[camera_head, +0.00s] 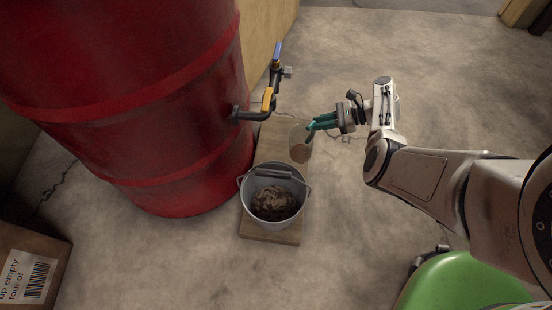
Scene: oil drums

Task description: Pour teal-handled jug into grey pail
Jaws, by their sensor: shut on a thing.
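The jug (300,146) is a clear, brownish vessel with a teal handle (322,121) on its right. My gripper (338,119) is shut on the teal handle. The jug shows just beyond the grey pail, over the right part of the wooden board; I cannot tell whether it touches the board. The grey pail (246,200) stands upright on the near end of the board, with its wire handle at the rim. Brownish, mottled contents show inside it. The inside of the jug is hard to make out.
A big red drum (130,100) stands at the left, its tap (268,98) with yellow and blue levers reaching over the wooden board (262,232). A cardboard box (30,268) is at the lower left.

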